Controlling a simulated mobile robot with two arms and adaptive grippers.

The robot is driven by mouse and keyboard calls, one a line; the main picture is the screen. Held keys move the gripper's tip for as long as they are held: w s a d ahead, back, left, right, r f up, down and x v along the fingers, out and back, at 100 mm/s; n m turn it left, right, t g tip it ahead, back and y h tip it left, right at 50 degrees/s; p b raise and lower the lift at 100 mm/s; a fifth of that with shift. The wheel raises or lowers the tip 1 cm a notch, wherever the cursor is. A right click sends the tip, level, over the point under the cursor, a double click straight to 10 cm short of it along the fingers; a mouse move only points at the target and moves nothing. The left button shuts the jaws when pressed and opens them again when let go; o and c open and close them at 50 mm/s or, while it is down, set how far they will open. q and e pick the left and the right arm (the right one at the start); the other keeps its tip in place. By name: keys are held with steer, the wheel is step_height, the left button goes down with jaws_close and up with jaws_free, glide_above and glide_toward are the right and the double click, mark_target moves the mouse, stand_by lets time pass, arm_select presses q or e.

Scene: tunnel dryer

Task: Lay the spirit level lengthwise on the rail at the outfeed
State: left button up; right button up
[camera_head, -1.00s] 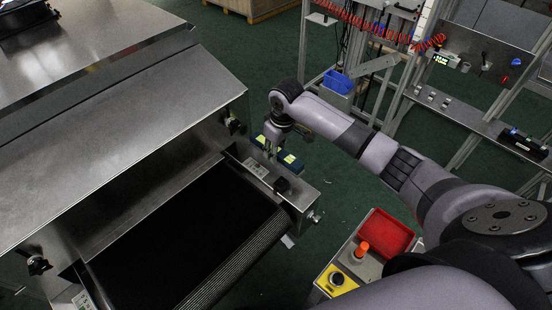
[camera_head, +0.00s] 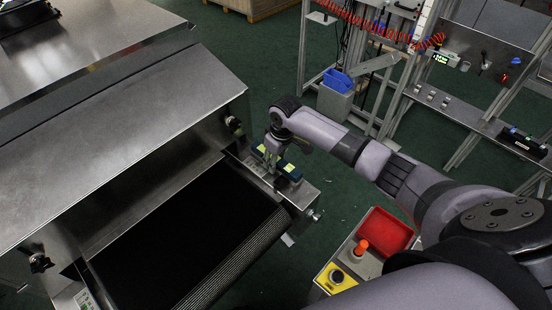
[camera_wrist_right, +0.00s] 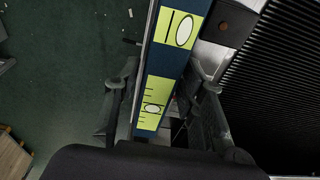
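The spirit level (camera_head: 291,170) is dark blue with yellow-green vial windows. My right gripper (camera_head: 272,153) is shut on it from above. In the right wrist view the level (camera_wrist_right: 169,62) runs between the two fingers of the gripper (camera_wrist_right: 163,97). The metal rail (camera_head: 307,194) runs along the outfeed side of the belt. The level lies over the rail and runs roughly along it; I cannot tell whether it touches. Part of the rail is hidden by the level and gripper. My left gripper is not in view.
The dark conveyor belt (camera_head: 190,245) lies beside the rail, under the steel dryer hood (camera_head: 110,130). A black block (camera_wrist_right: 231,22) sits by the level. A control box with a red tray (camera_head: 386,232) and orange button stands at lower right. Green floor is clear beyond the rail.

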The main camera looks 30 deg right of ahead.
mark_target(280, 162)
steer(key=shift+o, duration=0.9)
step_height(280, 162, up, 12)
steer(key=s, duration=0.1)
steer(key=shift+s+d+b, duration=0.3)
steer(key=shift+s+b, duration=0.05)
